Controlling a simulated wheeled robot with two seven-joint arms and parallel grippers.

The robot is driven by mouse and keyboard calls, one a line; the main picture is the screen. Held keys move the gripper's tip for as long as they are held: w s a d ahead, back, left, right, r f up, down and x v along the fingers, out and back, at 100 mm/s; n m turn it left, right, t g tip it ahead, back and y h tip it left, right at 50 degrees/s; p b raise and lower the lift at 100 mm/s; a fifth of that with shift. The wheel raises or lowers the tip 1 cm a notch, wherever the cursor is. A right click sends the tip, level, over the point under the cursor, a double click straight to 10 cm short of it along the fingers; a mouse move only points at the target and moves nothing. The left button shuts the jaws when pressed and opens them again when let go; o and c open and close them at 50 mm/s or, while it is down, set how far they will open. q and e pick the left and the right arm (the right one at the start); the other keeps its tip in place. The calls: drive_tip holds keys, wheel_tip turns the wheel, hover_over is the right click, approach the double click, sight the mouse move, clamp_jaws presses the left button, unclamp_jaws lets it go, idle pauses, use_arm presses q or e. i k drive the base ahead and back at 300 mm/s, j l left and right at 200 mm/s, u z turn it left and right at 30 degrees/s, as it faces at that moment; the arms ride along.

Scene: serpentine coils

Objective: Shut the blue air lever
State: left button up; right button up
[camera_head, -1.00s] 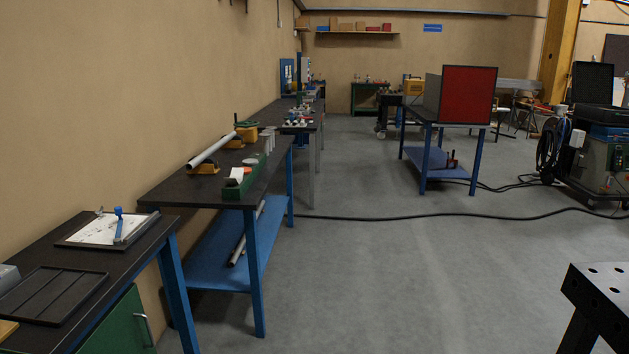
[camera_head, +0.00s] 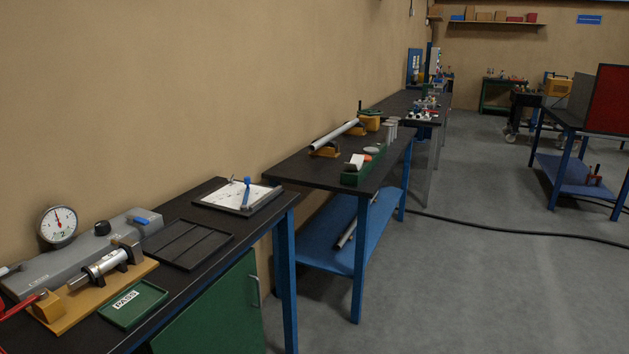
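A small blue lever-like piece (camera_head: 141,221) sits at the right end of a long grey housing (camera_head: 85,250) on the nearest bench, at the lower left. It is too small to tell its exact setting. A round white dial gauge (camera_head: 58,223) with a red needle stands at the back left of that housing, and a black knob (camera_head: 102,228) is on its top. Neither of my grippers is in view.
In front of the housing, a metal cylinder (camera_head: 98,268) lies on a tan fixture with a red handle (camera_head: 22,307). A green PASS tray (camera_head: 133,304), a black tray (camera_head: 187,244) and a clipboard-like board (camera_head: 238,197) share the bench. Open floor (camera_head: 470,290) lies right.

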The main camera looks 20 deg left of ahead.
sight(131, 219)
drive_tip(key=u, duration=1.65)
